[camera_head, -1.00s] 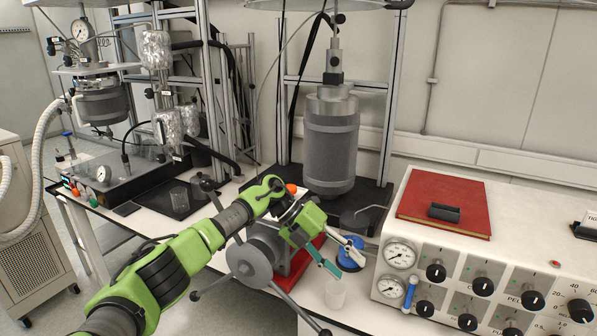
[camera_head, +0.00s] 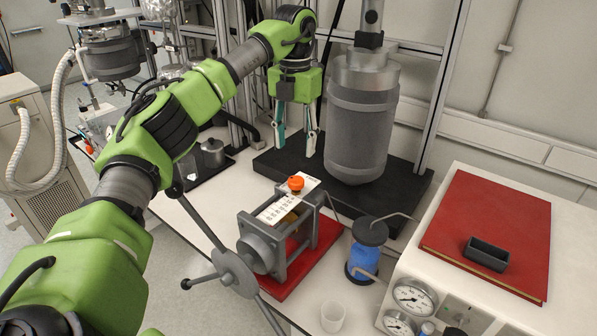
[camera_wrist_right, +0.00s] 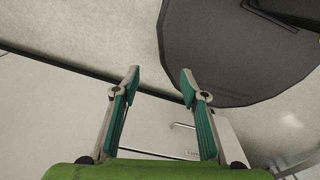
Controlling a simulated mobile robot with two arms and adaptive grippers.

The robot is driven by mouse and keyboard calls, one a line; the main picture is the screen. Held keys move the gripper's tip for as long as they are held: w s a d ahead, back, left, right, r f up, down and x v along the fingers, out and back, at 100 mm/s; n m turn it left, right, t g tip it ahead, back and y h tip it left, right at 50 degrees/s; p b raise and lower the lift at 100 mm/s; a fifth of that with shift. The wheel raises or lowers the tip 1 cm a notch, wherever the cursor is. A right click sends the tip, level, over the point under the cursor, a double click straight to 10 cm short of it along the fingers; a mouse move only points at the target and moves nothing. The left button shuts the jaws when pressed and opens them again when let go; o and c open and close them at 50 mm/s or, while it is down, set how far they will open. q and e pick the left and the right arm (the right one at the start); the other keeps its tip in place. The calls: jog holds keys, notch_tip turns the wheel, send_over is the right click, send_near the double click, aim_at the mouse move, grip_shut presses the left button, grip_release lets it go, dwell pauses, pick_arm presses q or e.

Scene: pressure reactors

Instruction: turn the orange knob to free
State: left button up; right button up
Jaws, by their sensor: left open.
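The orange knob (camera_head: 295,184) sits on top of a metal clamp device (camera_head: 262,243), at the far end of a white label strip (camera_head: 278,208) whose print is too small to read. My left gripper (camera_head: 295,142) is open and empty. It points down in the head view, appearing above and behind the knob, apart from it. My right gripper (camera_wrist_right: 161,84) is open in the right wrist view, with nothing between its fingers. It does not show in the head view.
A large grey reactor vessel (camera_head: 360,125) stands on a black base right of my left gripper. The clamp's spoked handwheel (camera_head: 234,272) sticks out in front. A blue bottle (camera_head: 364,258), a clear beaker (camera_head: 333,317) and a gauge box with a red book (camera_head: 490,230) are at the right.

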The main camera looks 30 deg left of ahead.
aim_at(296, 180)
pick_arm(q)
notch_tip(296, 180, down, 10)
jog(key=p, duration=0.2)
jog(key=shift+w+r+p, duration=0.1)
jog(key=shift+r+p, duration=0.1)
jog(key=shift+p, duration=0.1)
jog(key=shift+f, duration=0.55)
jog(key=c, duration=1.1)
pick_arm(e)
jog(key=r, duration=0.1)
jog(key=w+r, duration=0.1)
jog(key=r, duration=0.1)
jog(key=shift+w+a+r, duration=0.15)
jog(key=shift+w+a, duration=0.1)
jog(key=shift+a, duration=0.05)
